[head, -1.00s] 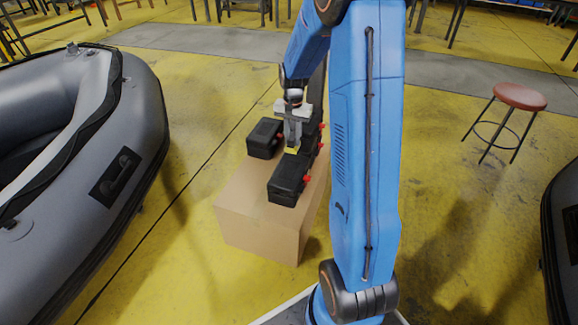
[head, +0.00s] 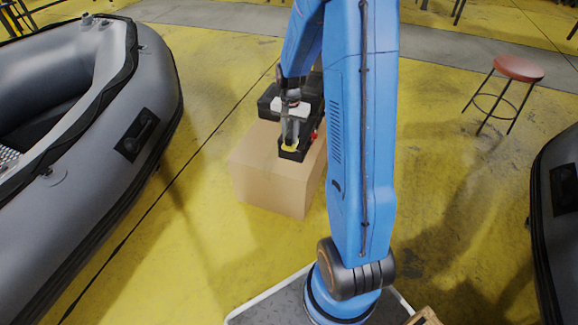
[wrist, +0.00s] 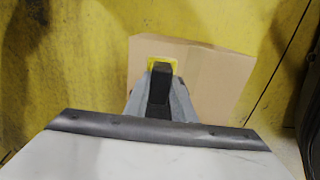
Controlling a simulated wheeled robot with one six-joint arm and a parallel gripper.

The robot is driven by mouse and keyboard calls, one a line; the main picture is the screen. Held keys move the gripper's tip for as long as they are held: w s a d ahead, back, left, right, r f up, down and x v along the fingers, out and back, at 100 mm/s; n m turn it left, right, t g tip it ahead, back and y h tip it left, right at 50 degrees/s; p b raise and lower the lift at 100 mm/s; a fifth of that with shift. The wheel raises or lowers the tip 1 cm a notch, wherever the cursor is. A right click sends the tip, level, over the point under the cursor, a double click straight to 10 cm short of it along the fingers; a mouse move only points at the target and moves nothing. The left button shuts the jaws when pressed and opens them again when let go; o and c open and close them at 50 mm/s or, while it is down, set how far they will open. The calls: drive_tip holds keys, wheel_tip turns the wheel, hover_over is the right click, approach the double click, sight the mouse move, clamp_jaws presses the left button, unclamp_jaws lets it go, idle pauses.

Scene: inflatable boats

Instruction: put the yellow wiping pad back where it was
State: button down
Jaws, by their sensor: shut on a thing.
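The yellow wiping pad (head: 289,149) is at the tip of my gripper (head: 290,142), low over the cardboard box in the head view. My gripper is shut on the pad. In the wrist view, the pad (wrist: 158,62) shows at the far end of my gripper (wrist: 160,84), with the brown box behind it; a dark finger hides part of it.
The cardboard box (head: 265,185) has a bare front part of its top. A grey inflatable boat (head: 160,85) lies left, another (head: 545,215) right. A red stool (head: 518,68) stands at the right.

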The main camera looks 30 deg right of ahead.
wheel_tip(320, 180, down, 14)
drive_tip(key=shift+r, duration=0.1)
idle(0.5)
drive_tip(key=c, duration=1.5)
unclamp_jaws()
